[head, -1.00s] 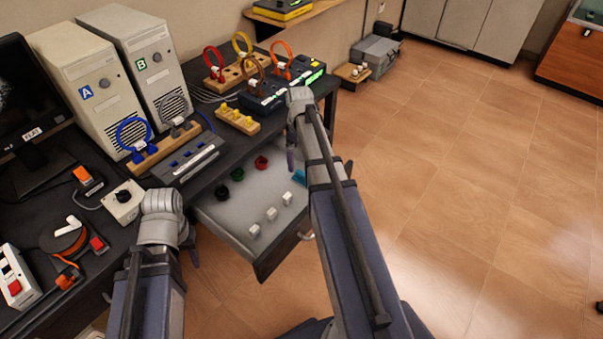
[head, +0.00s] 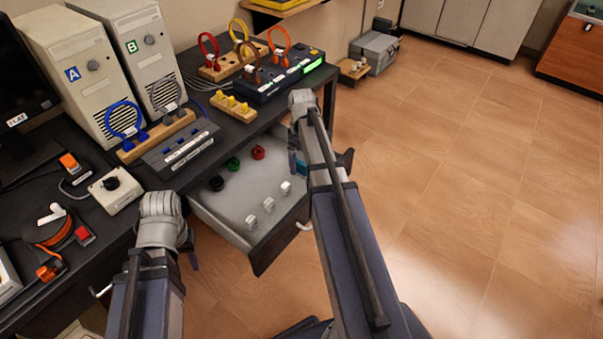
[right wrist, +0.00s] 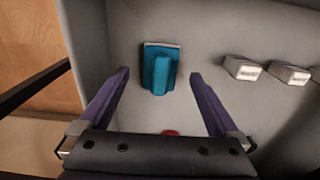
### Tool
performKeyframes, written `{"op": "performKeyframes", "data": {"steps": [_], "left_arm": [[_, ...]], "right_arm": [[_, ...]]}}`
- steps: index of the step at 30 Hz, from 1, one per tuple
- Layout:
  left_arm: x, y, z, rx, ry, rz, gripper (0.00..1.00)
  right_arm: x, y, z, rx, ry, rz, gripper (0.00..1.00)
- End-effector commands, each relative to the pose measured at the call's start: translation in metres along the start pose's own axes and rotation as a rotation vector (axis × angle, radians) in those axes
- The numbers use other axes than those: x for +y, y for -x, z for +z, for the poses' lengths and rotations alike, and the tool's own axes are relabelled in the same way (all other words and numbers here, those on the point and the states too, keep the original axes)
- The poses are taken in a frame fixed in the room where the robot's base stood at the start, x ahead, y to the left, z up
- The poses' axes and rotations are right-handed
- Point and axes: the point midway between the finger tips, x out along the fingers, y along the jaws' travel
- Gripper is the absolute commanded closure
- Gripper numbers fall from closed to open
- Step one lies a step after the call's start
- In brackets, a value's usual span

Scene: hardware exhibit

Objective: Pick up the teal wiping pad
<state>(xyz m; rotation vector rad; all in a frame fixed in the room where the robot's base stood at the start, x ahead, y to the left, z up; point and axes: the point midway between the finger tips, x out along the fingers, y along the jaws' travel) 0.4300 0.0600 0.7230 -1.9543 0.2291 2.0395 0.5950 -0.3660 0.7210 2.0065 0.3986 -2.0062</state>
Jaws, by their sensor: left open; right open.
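The teal wiping pad (right wrist: 158,72) lies on the light floor of the open drawer, near its wall, with a raised grip on its top. In the head view the pad (head: 301,168) is partly hidden by my right arm. My right gripper (right wrist: 158,80) is open and empty, its two fingers on either side of the pad in the wrist view and apart from it. In the head view my right gripper (head: 293,161) is over the drawer's right end. My left gripper (head: 191,255) hangs left of the drawer, mostly hidden behind its own wrist, and holds nothing visible.
The drawer (head: 258,258) also holds white blocks (head: 268,205) and green, black and red (head: 258,152) round pieces. The desk above carries two computer towers (head: 85,70), cable racks and a grey switch box (head: 180,150). Open floor (head: 470,200) lies to the right.

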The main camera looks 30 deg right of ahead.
Motion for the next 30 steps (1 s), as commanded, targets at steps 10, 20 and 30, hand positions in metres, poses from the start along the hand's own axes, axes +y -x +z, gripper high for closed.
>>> {"op": "performKeyframes", "data": {"steps": [10,20,30], "left_arm": [[0.0014,-0.0142,-0.0008,0.0,0.0,0.0,0.56],[0.0013,-0.0142,-0.0008,0.0,0.0,0.0,0.56],[0.0014,-0.0143,-0.0008,0.0,0.0,0.0,0.56]], "right_arm": [[-0.0004,-0.0143,-0.0006,0.0,0.001,0.0,0.03],[-0.0004,-0.0143,-0.0007,0.0,0.001,0.0,0.35],[-0.0005,-0.0144,-0.0006,0.0,0.0,0.0,0.73]]}}
